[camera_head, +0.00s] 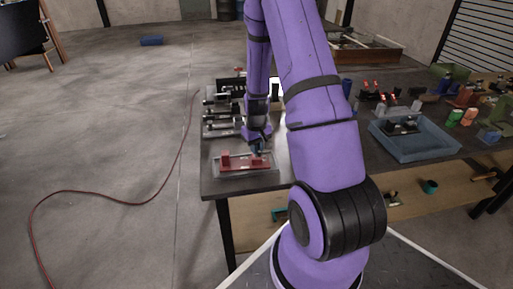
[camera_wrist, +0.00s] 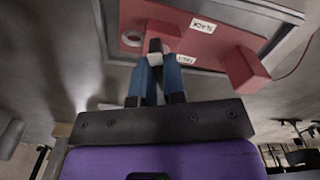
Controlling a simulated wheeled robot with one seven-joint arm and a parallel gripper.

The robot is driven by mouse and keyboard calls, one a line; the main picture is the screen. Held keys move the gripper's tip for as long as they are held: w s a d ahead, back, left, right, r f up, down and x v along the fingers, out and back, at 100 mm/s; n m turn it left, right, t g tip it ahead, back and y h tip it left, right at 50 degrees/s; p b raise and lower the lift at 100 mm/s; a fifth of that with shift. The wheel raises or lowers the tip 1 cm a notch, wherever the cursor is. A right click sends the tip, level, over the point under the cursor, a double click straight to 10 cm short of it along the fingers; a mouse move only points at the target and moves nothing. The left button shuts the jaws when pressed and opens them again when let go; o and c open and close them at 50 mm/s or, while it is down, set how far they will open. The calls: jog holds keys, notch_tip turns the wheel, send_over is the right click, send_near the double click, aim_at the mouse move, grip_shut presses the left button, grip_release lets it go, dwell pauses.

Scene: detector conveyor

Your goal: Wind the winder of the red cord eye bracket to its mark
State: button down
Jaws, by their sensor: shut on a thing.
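The red cord eye bracket (camera_head: 236,164) lies on a grey base plate (camera_head: 228,174) near the front left corner of the dark table. It fills the top of the wrist view (camera_wrist: 228,42), with a red block at its right end, a grey ring at its left and two white labels, apparently "SLACK" (camera_wrist: 203,26) and "TAUT" (camera_wrist: 181,59). My gripper (camera_head: 258,148) is over the bracket. In the wrist view its blue fingers (camera_wrist: 158,58) close on the small dark winder (camera_wrist: 155,45) beside the labels. The fingertips hide most of the winder, so its angle against the mark is unclear.
Other bracket-like fixtures (camera_head: 222,121) stand behind on the table. A blue-grey tray (camera_head: 428,149) holding a dark part is to the right, with several small parts beyond. A red cord (camera_head: 120,200) runs along the floor at left. My arm hides the table's middle.

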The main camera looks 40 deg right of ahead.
dwell(0.6)
jog(key=c, duration=1.2)
grip_release()
jog(key=shift+r, duration=0.1)
notch_tip(320, 180, up, 11)
jog(key=shift+f, duration=0.2)
